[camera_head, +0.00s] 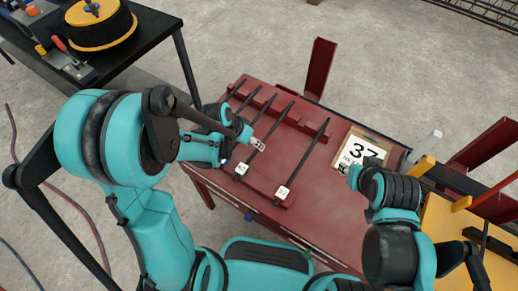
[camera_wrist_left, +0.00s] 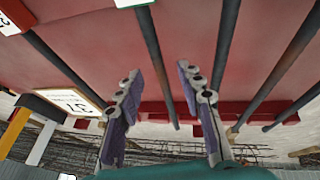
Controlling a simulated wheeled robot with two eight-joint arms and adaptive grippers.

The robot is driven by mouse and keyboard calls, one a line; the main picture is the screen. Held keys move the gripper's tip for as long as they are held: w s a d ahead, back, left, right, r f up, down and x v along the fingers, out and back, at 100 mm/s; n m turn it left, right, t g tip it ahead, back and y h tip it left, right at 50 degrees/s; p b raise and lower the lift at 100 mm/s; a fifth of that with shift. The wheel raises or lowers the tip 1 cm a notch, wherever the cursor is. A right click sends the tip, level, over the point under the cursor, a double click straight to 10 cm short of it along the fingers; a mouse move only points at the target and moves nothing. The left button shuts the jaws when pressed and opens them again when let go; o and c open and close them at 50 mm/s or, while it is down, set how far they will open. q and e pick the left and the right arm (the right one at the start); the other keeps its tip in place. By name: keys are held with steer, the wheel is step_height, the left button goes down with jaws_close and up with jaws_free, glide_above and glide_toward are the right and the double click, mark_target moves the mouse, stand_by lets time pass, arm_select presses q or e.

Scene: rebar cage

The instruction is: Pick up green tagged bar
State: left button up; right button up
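Several dark bars lie side by side on red supports on a red table (camera_head: 325,215). Two show white tags at their near ends: one tag (camera_head: 241,170) left of centre, another (camera_head: 283,192) to its right. In the left wrist view a tag (camera_wrist_left: 130,2) at the top edge has a greenish rim; another (camera_wrist_left: 12,18) is at the top left. I cannot tell surely which bar is green tagged. My left gripper (camera_head: 258,143) is above the bars; in its wrist view (camera_wrist_left: 160,75) it is open and empty, with a bar (camera_wrist_left: 155,65) showing between its fingers. My right gripper (camera_head: 352,175) is by the sign, its fingers unclear.
A framed "37" sign (camera_head: 365,150) lies on the table right of the bars. Red upright posts (camera_head: 320,68) stand behind the table and at the right. A black table (camera_head: 150,25) with a yellow-black reel (camera_head: 98,22) is at the back left.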

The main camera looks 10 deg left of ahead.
mark_target(267, 137)
arm_select(q)
steer(key=b+x, duration=0.1)
steer(key=x, duration=0.2)
steer(key=shift+d, duration=0.1)
jaws_close()
steer(key=shift+r, duration=0.1)
